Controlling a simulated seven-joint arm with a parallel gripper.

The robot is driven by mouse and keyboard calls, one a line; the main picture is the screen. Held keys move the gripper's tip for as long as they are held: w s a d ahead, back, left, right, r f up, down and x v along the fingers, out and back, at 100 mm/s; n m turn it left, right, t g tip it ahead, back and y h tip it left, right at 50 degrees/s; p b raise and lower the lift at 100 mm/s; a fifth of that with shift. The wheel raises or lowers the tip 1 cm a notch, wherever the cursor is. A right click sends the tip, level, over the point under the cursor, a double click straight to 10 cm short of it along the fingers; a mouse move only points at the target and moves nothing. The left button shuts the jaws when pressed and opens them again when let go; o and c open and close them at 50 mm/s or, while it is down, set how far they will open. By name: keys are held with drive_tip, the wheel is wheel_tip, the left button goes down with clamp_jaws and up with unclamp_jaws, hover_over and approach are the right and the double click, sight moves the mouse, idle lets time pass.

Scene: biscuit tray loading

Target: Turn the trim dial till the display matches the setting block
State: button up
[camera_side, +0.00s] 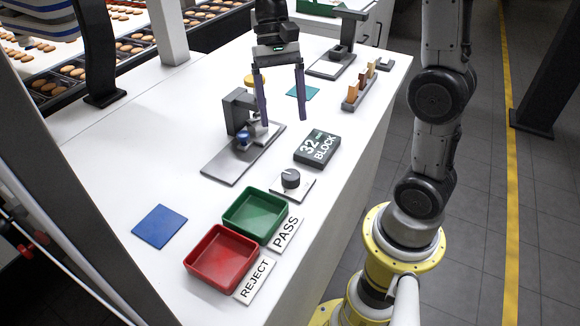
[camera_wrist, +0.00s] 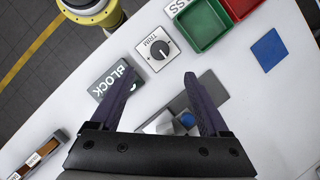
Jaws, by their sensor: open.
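The trim dial (camera_side: 291,178) is a dark round knob with a light pointer line on a white plate, near the table's right side. It also shows in the wrist view (camera_wrist: 158,48), beside the word TRIM. The setting block (camera_side: 317,148) is a dark grey slab reading 32 and BLOCK, with smaller print I cannot read; it is partly hidden behind a finger in the wrist view (camera_wrist: 108,78). A grey gauge stand (camera_side: 238,108) has a blue round part on its base; I see no readable display. My gripper (camera_side: 284,119) is open, empty and above the table, apart from the dial.
Green (camera_side: 238,232) and red (camera_side: 190,267) trays with PASS and REJECT labels lie nearer the camera than the dial. A blue square (camera_side: 159,227) lies to their left. A small rack (camera_side: 352,104) of upright pieces and another stand (camera_side: 330,68) are at the back.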

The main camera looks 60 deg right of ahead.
sight(290, 174)
drive_tip(key=x, duration=1.2)
drive_tip(key=shift+f, duration=0.15)
clamp_jaws()
drive_tip(key=shift+n, duration=0.4)
drive_tip(key=n+h, duration=0.1)
drive_tip(key=n, duration=0.2)
drive_tip(key=shift+a+g, duration=0.15)
drive_tip(key=shift+g, duration=0.25)
drive_tip(key=shift+w+a+n+h, duration=0.1)
drive_tip(key=shift+n+h, duration=0.8)
drive_tip(key=shift+n, duration=1.1)
